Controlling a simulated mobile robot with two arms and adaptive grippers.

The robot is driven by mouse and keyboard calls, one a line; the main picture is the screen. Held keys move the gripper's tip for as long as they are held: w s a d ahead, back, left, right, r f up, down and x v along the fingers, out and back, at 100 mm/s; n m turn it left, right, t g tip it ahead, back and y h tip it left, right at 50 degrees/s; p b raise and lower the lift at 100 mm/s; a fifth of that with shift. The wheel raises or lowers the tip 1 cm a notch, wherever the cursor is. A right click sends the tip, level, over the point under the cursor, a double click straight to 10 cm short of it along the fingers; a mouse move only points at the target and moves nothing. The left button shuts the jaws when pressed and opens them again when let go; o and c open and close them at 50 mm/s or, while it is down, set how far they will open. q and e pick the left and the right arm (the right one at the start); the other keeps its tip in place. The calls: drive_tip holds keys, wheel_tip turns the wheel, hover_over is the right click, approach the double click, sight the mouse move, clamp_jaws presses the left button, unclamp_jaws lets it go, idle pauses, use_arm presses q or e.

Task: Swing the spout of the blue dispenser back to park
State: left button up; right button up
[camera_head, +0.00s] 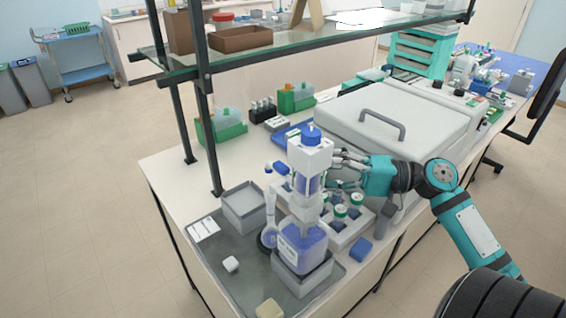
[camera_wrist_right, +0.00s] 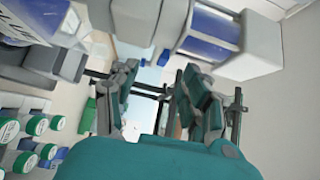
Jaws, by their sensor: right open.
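The blue dispenser (camera_head: 304,246) stands upright in a grey holder on the dark tray. It has a clear bottle of blue liquid, a white pump head and a blue knob on top. A small blue piece (camera_head: 281,168) shows just left of its upper body; I cannot tell whether it is the spout. My right gripper (camera_head: 337,170) is beside the upper body, on its right. In the right wrist view, its fingers (camera_wrist_right: 160,100) are apart with nothing between them, and the dispenser's white and blue body (camera_wrist_right: 208,33) lies across the top. My left gripper is out of view.
A rack of green-capped bottles (camera_head: 345,232) stands close right of the dispenser. A flask (camera_head: 270,225) and a grey bin (camera_head: 243,207) stand to its left. A glass shelf (camera_head: 270,53) hangs behind. A large grey lidded box (camera_head: 400,125) sits behind my right arm.

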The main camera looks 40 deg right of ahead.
sight(284, 171)
drive_tip(key=p+x, duration=0.1)
drive_tip(key=x, duration=0.5)
drive_tip(key=shift+w+a+p, duration=0.3)
drive_tip(key=shift+p, duration=0.1)
drive_tip(key=shift+w+a, duration=0.15)
drive_tip(key=shift+a, duration=0.05)
drive_tip(key=c, duration=0.5)
clamp_jaws()
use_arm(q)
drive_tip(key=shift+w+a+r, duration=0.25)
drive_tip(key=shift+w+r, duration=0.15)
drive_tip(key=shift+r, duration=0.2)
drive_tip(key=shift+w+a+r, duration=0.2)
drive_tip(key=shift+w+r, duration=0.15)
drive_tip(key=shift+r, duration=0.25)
use_arm(e)
drive_tip(key=shift+f, duration=0.1)
